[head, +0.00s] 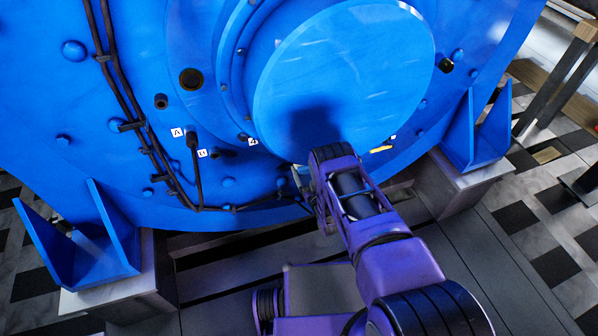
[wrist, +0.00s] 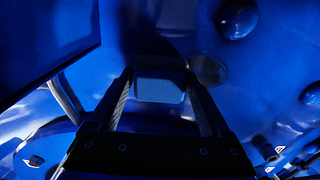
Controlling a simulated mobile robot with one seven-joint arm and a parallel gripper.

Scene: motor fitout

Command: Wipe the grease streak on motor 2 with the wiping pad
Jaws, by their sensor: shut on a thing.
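The big blue motor (head: 340,70) fills the upper part of the head view; I cannot read a number on it. My gripper (wrist: 160,78) is shut on a pale, block-shaped pad (wrist: 158,90) in the wrist view, held between its two fingers. The pad is close to the blue surface; I cannot tell if it touches. A dull brownish smear (wrist: 208,69), possibly the grease streak, shows just right of the pad's far end. In the head view my gripper (head: 306,190) is low in front of the motor, below its round disc, mostly hidden by my wrist.
Black cables (head: 125,95) run down the motor's left side. Small lettered tags (head: 177,132) and studs stand left of my gripper. A yellow mark (head: 381,149) lies right of my wrist. Blue brackets (head: 480,130) flank the motor. A rounded bolt head (wrist: 238,18) protrudes near the pad.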

